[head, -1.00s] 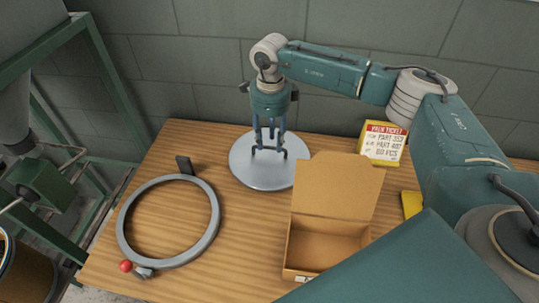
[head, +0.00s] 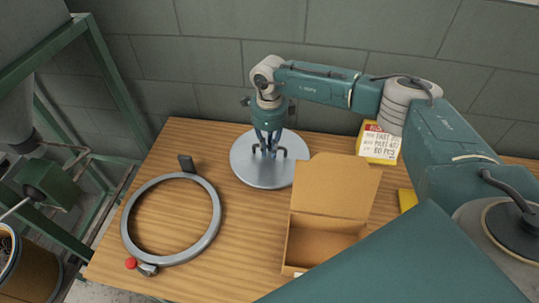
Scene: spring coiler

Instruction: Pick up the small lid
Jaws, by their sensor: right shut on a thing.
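The small lid (head: 250,172) is a round grey metal disc lying on the wooden table near the back. My right gripper (head: 269,149) points straight down over the lid's middle. Its fingers are drawn together at the lid's centre and shut on the lid, at what looks like its handle; the fingers mostly hide that grip point. The lid looks flat on the table. My left gripper does not show.
A grey clamp ring (head: 213,222) with a red knob lies left of the lid on the table (head: 255,240). An open cardboard box (head: 335,187) stands right of the lid. A grey wall rises behind.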

